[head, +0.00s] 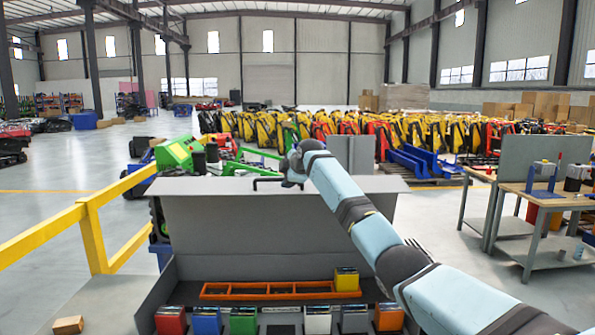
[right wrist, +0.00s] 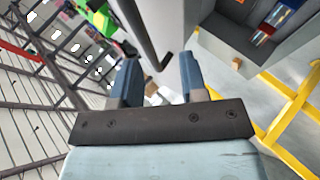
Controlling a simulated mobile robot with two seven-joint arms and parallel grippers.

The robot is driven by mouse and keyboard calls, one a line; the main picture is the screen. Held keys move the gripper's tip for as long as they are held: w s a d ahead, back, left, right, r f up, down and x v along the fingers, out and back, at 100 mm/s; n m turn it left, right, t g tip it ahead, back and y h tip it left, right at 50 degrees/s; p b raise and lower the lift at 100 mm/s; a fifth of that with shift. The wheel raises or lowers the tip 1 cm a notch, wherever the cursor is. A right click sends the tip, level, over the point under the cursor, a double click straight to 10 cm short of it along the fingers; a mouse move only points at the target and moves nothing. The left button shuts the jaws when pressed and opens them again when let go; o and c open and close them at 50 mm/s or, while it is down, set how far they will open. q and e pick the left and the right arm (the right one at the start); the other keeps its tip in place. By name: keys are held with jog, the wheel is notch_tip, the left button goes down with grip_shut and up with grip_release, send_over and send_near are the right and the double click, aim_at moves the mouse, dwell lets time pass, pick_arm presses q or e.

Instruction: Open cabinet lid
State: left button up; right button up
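The grey cabinet (head: 280,225) stands in front of me. Its flat grey lid (head: 185,186) is up, level with the top of a grey upright panel, and the inside shows below. A black bar handle (head: 268,182) is at the lid's middle. My right arm reaches over to the lid beside the handle, and its gripper is mostly hidden behind the wrist there. In the right wrist view my right gripper (right wrist: 159,62) has its two fingers apart, with the dark handle (right wrist: 143,38) close ahead of the tips; contact cannot be told. My left gripper is out of view.
Inside the cabinet are an orange rack (head: 225,291), a yellow box (head: 346,280) and a row of coloured boxes (head: 243,320). A yellow railing (head: 92,235) stands at left, workbenches (head: 545,200) at right. Green machinery (head: 180,152) is behind the cabinet.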

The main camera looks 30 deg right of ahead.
jog(key=b+v, duration=0.1)
jog(key=v, duration=0.7)
jog(key=shift+s+b, duration=0.2)
jog(key=shift+b, duration=0.15)
jog(key=shift+r, duration=0.1)
jog(key=shift+c, duration=0.5)
